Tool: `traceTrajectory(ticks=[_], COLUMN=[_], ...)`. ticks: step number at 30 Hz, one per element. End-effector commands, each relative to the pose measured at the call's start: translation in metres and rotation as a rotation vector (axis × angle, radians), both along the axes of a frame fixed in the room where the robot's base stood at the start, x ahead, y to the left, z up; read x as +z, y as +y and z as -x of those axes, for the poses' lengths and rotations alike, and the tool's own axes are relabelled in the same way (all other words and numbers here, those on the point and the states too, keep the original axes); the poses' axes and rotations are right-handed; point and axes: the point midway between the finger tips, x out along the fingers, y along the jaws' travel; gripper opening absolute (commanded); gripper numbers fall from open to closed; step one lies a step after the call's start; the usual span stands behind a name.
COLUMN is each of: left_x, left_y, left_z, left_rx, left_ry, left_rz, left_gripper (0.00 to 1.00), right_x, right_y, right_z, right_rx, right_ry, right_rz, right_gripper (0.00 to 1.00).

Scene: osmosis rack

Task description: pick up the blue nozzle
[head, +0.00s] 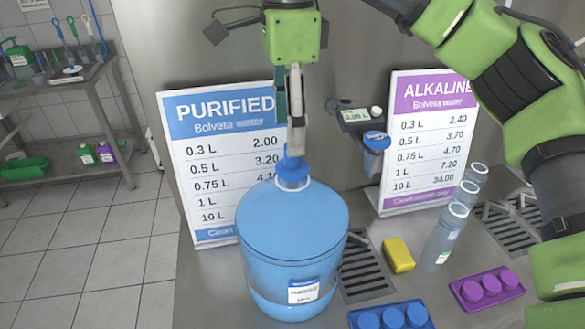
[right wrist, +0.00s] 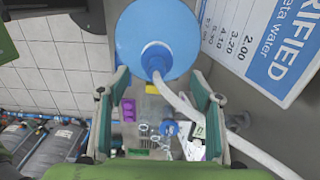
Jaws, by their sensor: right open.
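The blue nozzle (head: 291,166) sits at the mouth of the large blue water jug (head: 290,225) in the head view. In the right wrist view the nozzle (right wrist: 156,59) shows above the jug top (right wrist: 150,28), with a pale hose running from it to the lower right. My right gripper (head: 295,125) points down just above the nozzle. In the wrist view its fingers (right wrist: 160,110) are apart, with the hose passing between them. Nothing is gripped. In the head view the fingers overlap, so their gap is hidden. My left gripper is not in view.
Purified (head: 215,150) and alkaline (head: 430,140) price boards stand behind the jug. A display with a blue part (head: 376,140) is between them. A yellow sponge (head: 398,255), clear bottles (head: 442,240), blue caps (head: 390,316) and a purple cap tray (head: 487,288) are to the right.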

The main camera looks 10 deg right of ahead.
Motion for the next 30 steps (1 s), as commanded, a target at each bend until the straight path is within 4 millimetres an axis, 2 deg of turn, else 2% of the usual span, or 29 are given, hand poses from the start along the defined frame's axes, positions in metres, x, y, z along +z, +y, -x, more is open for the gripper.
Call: traceTrajectory(ticks=[8,16,25,30], left_x=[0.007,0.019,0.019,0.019], left_y=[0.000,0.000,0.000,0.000], left_z=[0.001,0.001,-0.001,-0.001], left_rx=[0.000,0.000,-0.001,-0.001], left_ry=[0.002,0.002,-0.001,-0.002], left_rz=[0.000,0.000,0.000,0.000], left_gripper=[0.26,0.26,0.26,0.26], right_x=[-0.019,-0.055,-0.061,-0.061], right_y=[-0.003,-0.006,-0.005,-0.005], right_z=[0.002,0.006,0.005,0.005], right_rx=[0.000,0.000,0.000,0.000], right_ry=[0.002,0.002,-0.001,-0.001], right_rz=[0.000,-0.001,-0.002,-0.002], right_gripper=[0.59,0.59,0.59,0.19])
